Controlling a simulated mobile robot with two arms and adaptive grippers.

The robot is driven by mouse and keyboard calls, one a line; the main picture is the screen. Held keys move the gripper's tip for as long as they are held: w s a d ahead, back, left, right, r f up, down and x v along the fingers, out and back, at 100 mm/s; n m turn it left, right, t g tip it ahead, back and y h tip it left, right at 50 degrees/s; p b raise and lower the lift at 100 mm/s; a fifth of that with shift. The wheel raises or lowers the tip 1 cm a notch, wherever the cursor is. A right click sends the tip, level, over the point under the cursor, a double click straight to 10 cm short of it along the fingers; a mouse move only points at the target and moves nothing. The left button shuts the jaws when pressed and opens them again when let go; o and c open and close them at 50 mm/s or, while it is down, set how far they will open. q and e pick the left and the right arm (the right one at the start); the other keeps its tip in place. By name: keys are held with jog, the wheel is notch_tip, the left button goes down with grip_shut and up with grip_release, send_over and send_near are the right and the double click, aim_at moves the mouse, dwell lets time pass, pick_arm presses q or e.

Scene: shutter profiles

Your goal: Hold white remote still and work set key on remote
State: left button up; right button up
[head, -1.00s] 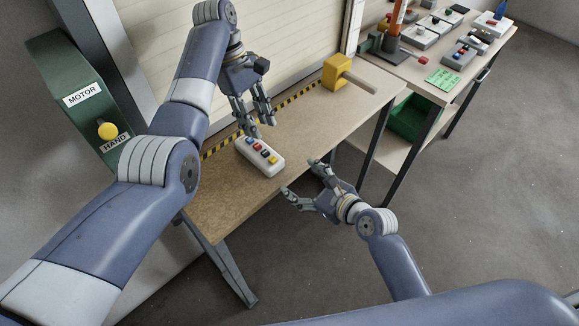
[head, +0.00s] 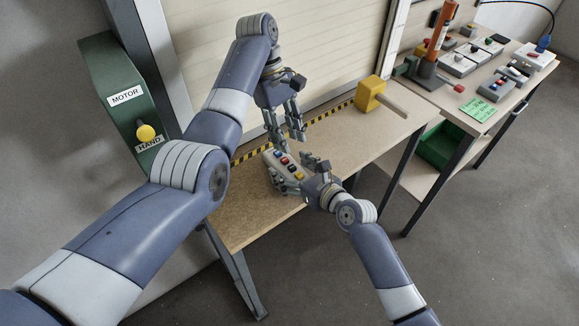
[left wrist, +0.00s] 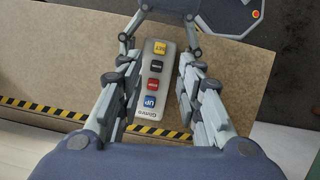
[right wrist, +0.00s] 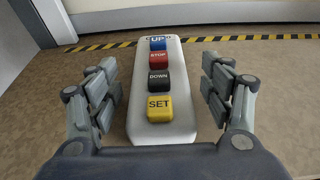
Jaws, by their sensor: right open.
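The white remote (head: 284,162) lies on the bench board. In the right wrist view the remote (right wrist: 176,92) shows blue UP, red STOP and black DOWN keys, with the yellow SET key (right wrist: 159,108) at the near end. My right gripper (right wrist: 158,75) is open, its fingers on either side of the remote with gaps between. My left gripper (head: 285,143) points down over the remote's far side. In the left wrist view its fingers (left wrist: 158,75) are spread apart, with the remote below between them. Whether either gripper touches the remote is not clear.
A yellow block with a wooden handle (head: 370,93) lies farther right on the bench. Yellow-black tape (head: 325,118) runs along the shutter side. A green MOTOR/HAND box (head: 125,100) stands left. A second table (head: 455,98) holds several control boxes.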

jog(key=shift+w+a+f, duration=0.2)
jog(key=shift+w+a, duration=0.15)
jog(key=shift+w, duration=0.1)
jog(key=shift+c, duration=0.5)
jog(key=c, duration=1.2)
pick_arm(q)
grip_shut()
pick_arm(e)
jog(key=shift+o, duration=0.2)
